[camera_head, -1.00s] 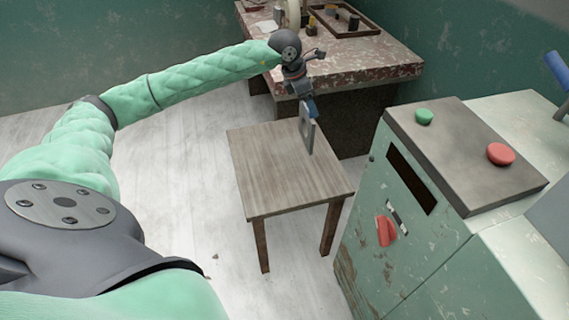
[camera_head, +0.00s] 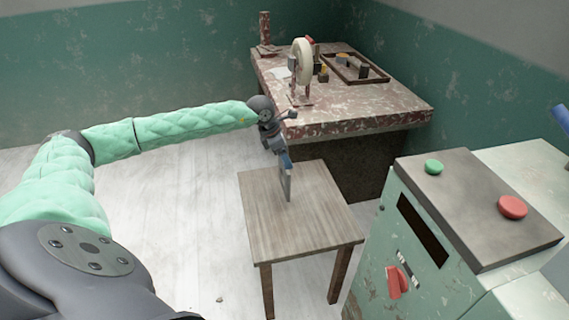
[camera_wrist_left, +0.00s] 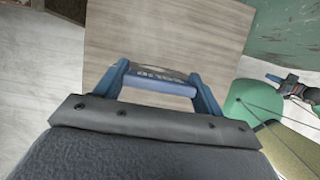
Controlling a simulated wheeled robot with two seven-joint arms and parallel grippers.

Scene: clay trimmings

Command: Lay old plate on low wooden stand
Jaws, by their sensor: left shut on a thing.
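The low wooden stand (camera_head: 265,215) is a small square wooden table with dark legs in the middle of the head view. My left gripper (camera_head: 287,163) is over its top, pointing down. It is shut on a thin grey plate (camera_head: 286,187), held upright on edge. Whether the plate's lower edge touches the stand, I cannot tell. In the left wrist view the fingers of the left gripper (camera_wrist_left: 160,82) are closed on the plate's edge (camera_wrist_left: 158,85), with the wooden top (camera_wrist_left: 150,35) beyond.
A worn red-and-white workbench (camera_head: 400,105) stands behind, holding a wheel-like device (camera_head: 302,60) and a shallow tray (camera_head: 385,76). A green machine (camera_head: 400,235) with green and red buttons stands close at right. The stand's top is otherwise clear.

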